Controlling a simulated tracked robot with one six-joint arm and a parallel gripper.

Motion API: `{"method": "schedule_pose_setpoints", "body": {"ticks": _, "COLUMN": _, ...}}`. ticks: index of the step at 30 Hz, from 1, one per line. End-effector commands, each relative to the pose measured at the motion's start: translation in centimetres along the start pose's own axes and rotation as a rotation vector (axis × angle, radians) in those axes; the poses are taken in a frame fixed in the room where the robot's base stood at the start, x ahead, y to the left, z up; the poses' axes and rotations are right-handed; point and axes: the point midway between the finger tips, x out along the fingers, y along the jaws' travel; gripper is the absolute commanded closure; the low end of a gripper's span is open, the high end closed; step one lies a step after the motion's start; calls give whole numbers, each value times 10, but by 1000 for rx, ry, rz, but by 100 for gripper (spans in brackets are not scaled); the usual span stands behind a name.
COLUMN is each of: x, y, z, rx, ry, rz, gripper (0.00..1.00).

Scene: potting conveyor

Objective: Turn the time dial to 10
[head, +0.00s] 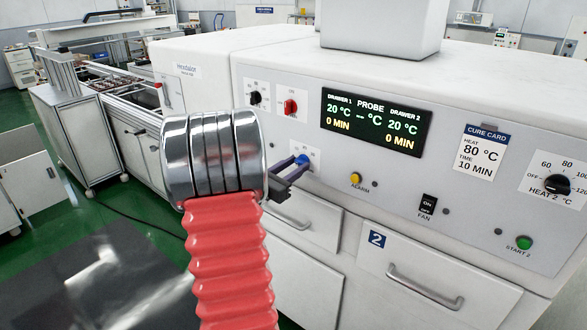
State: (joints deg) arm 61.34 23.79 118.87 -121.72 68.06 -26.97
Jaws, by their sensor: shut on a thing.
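My gripper (296,165) is at the front panel of the white machine, its dark jaws shut on a blue dial (303,159). The jaws hide part of the dial, and the small markings around it are too small to read, so its setting cannot be told. The display (376,122) reads 20 °C and 0 MIN for both drawer 1 and drawer 2. The cure card (481,154) reads heat 80 °C, time 10 min.
A black knob (255,97) and a red knob (290,107) sit above the blue dial. To the right are a yellow alarm button (355,178), a fan switch (427,204), the heat 2 dial (557,184) and a green start 2 button (524,243). Drawer handles (425,287) stick out below.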

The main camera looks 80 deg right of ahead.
Motion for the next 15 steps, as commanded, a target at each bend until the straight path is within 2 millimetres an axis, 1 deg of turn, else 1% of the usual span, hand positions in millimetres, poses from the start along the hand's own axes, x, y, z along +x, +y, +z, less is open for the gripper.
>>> {"method": "schedule_pose_setpoints", "body": {"ticks": 1, "x": 0, "y": 5, "z": 1, "rx": 22, "ry": -1, "rz": 12, "gripper": 90}}
{"method": "schedule_pose_setpoints", "body": {"ticks": 8, "x": 0, "y": 5, "z": 2, "rx": 175, "ry": -1, "rz": 13, "gripper": 90}}
{"method": "schedule_pose_setpoints", "body": {"ticks": 15, "x": 0, "y": 5, "z": 2, "rx": 378, "ry": 1, "rz": 14, "gripper": 90}}
